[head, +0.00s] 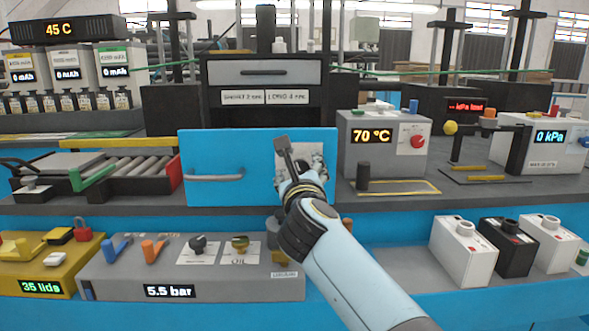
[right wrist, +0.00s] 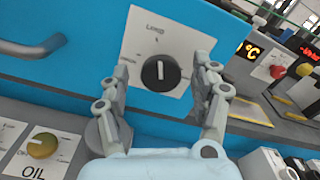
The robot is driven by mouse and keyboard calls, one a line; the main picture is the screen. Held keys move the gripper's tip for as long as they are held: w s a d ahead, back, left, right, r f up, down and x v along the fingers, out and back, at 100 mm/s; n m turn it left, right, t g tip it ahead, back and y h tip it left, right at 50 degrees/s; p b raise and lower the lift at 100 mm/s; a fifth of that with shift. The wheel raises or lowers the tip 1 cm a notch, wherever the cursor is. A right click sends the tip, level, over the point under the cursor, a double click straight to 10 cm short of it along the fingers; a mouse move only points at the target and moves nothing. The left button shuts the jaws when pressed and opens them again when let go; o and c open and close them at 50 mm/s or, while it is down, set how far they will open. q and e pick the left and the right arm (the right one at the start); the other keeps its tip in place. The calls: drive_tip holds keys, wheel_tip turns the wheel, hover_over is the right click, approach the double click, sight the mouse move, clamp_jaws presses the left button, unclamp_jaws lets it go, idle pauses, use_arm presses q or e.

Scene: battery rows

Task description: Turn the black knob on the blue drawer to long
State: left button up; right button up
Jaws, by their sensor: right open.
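The blue drawer (head: 240,142) stands in the middle of the bench, with a grey bar handle (head: 215,177) on its left. A white plate (right wrist: 183,30) on its right part bears the round black knob (right wrist: 160,73). The knob's white line is nearly upright in the right wrist view, roughly in line with the word above it, which looks like "Long". My right gripper (right wrist: 161,70) is open, one finger on each side of the knob; I cannot tell whether they touch it. In the head view my right gripper (head: 288,160) hides the knob. My left gripper is out of view.
Below the drawer is a grey panel (head: 130,283) with coloured levers, a dark knob (head: 198,244) and a yellow OIL knob (head: 239,244). A 70 °C box (head: 385,150) stands right of the drawer. White and black boxes (head: 464,252) stand at lower right.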

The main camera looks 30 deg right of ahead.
drive_tip(key=shift+s, duration=0.1)
drive_tip(key=shift+c, duration=1.7)
drive_tip(key=c, duration=0.8)
drive_tip(key=shift+r+n+p, duration=0.2)
drive_tip(key=shift+n+p, duration=0.4)
drive_tip(key=shift+p, duration=0.4)
drive_tip(key=shift+f, duration=0.1)
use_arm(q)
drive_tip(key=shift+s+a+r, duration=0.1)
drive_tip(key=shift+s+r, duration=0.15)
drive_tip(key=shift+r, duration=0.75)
use_arm(e)
drive_tip(key=shift+f, duration=0.1)
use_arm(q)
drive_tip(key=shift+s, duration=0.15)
use_arm(e)
drive_tip(key=o, duration=1.1)
drive_tip(key=shift+o, duration=0.2)
